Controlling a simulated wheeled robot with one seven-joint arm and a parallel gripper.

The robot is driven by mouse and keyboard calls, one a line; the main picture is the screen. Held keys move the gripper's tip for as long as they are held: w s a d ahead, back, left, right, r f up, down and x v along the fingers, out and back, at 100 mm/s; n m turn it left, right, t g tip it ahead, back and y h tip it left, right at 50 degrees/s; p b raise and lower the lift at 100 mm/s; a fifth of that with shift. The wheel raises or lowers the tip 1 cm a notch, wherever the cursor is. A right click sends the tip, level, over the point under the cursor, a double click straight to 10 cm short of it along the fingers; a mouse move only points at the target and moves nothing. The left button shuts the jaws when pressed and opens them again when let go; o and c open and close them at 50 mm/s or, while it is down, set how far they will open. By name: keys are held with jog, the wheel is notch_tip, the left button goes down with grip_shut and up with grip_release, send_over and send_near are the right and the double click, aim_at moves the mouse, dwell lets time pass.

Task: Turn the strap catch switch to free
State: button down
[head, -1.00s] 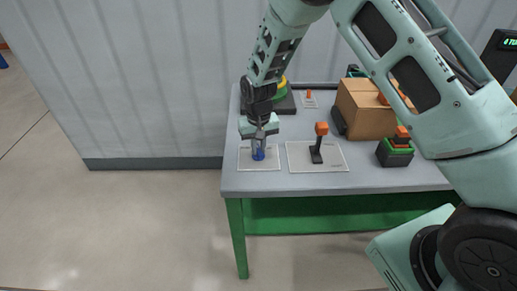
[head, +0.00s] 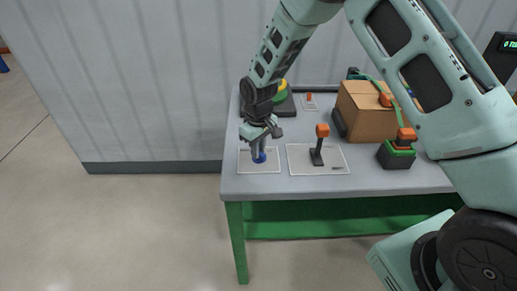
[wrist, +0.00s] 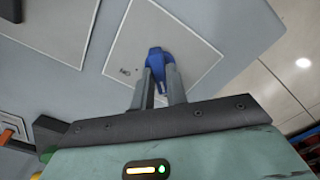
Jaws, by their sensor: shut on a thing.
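A blue switch knob (head: 259,157) stands on a light square plate (head: 244,168) at the table's left front corner. My gripper (head: 258,146) points down over it, its fingers shut on the knob. In the wrist view the blue knob (wrist: 158,57) shows between and just beyond the two grey fingers (wrist: 160,85), on its plate (wrist: 205,60) with small dark lettering too small to read. The fingers hide part of the knob. I cannot tell which setting it points to.
To the right, an orange-topped lever (head: 318,148) stands on a second plate. Behind are a cardboard box (head: 368,112) with a green strap, a black-and-orange catch block (head: 396,152), and a yellow-green round device (head: 282,93). The table's left edge is close to the knob.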

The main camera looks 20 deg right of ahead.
dwell(0.3)
jog(key=c, duration=1.4)
grip_release()
jog(key=shift+r, duration=0.1)
notch_tip(320, 180, up, 17)
jog(key=b, duration=0.2)
jog(key=shift+r+b, duration=0.15)
jog(key=shift+b, duration=0.15)
